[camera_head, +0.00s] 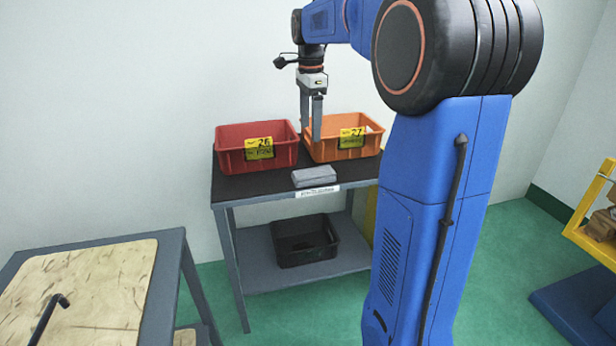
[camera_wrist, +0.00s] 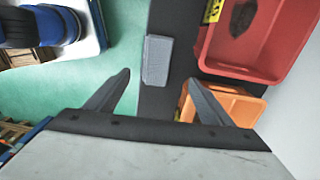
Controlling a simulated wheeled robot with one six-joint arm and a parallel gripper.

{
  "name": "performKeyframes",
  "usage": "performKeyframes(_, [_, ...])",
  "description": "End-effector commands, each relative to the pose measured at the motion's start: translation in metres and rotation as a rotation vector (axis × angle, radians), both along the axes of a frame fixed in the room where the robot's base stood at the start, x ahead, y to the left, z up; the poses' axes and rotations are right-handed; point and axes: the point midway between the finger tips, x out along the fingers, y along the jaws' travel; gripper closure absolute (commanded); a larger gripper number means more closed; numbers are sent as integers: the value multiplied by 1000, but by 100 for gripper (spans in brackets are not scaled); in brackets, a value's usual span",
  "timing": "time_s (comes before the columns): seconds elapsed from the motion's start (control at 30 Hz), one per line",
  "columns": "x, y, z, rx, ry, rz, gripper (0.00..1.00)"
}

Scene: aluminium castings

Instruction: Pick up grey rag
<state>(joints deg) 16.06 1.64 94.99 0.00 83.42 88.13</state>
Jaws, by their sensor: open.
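The grey rag (camera_head: 314,177) is a folded, flat block on the black top of the table, near its front edge, in front of the gap between the two bins. It also shows in the wrist view (camera_wrist: 157,60), ahead of the fingers. My gripper (camera_head: 311,135) points down above the table, near the left side of the orange bin, apart from the rag. In the wrist view its two fingers (camera_wrist: 160,80) are spread wide with nothing held between them.
A red bin (camera_head: 232,162) labelled 26 and an orange bin (camera_head: 370,150) labelled 27 stand behind the rag. A black crate (camera_head: 310,258) sits on the lower shelf. A wooden-topped bench (camera_head: 100,290) stands at left. A yellow frame (camera_head: 590,190) is at right.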

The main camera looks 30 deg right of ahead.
Motion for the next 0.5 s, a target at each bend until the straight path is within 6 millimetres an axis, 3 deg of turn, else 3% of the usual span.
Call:
performKeyframes(0.3, [-1,0,-57,0,2,2,25])
performKeyframes(0.5, [-1,0,-86,0,1,2,25])
